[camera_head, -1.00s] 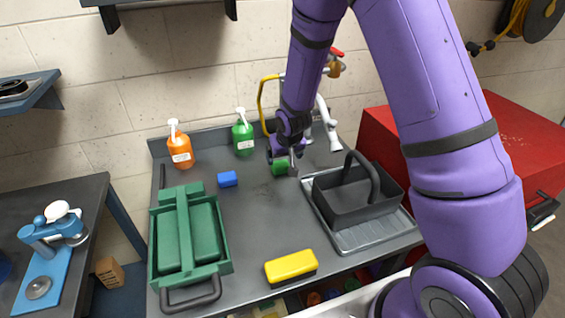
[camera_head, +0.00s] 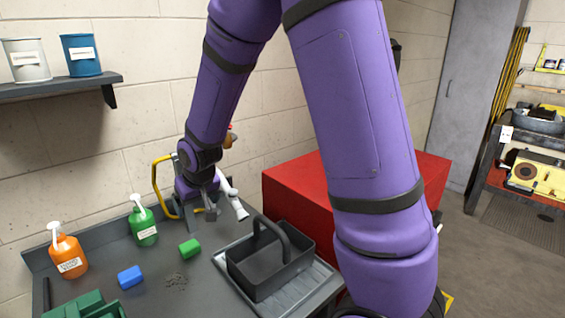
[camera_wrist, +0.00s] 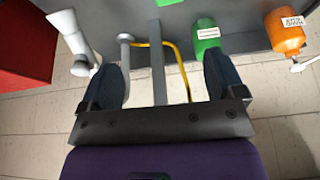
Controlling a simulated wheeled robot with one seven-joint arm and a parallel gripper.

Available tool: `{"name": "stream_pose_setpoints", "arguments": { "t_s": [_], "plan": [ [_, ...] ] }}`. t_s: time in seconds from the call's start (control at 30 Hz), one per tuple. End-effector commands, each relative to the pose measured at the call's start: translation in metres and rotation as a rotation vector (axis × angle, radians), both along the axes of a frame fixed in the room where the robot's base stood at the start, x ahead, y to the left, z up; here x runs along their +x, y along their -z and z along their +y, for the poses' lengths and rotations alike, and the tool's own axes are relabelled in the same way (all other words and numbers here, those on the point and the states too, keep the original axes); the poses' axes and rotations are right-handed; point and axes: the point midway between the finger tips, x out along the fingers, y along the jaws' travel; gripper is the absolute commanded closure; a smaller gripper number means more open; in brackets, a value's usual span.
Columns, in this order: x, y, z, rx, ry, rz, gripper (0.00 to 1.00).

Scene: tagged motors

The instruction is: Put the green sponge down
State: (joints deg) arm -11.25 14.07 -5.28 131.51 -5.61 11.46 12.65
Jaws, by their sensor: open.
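The green sponge (camera_head: 189,248) lies on the grey worktop, to the right of the blue sponge (camera_head: 130,277). My gripper (camera_head: 211,213) is up behind the sponge and apart from it, close to the grey stand with the yellow hose. In the wrist view my gripper (camera_wrist: 165,75) has its two dark fingers wide apart with nothing held between them.
A green bottle (camera_head: 143,221) and an orange bottle (camera_head: 67,252) stand at the back left. A dark caddy (camera_head: 270,262) sits on a ridged tray (camera_head: 301,297) at right. Dark crumbs (camera_head: 176,280) lie on the bare worktop before the sponge. A red cabinet (camera_head: 297,192) stands behind.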

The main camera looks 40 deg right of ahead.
Motion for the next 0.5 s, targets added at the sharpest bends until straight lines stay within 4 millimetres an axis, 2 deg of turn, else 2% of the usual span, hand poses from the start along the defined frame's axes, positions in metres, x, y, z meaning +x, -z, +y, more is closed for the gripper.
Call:
{"name": "stream_pose_setpoints", "arguments": {
  "t_s": [0.03,0.2,0.5],
  "plan": [
    [-0.009,-0.02,-0.005,0.003,0.003,-0.011,0.12],
    [-0.045,-0.072,-0.016,0.007,0.008,-0.018,0.12],
    [-0.123,-0.144,-0.033,0.011,0.007,-0.033,0.12]
  ]
}}
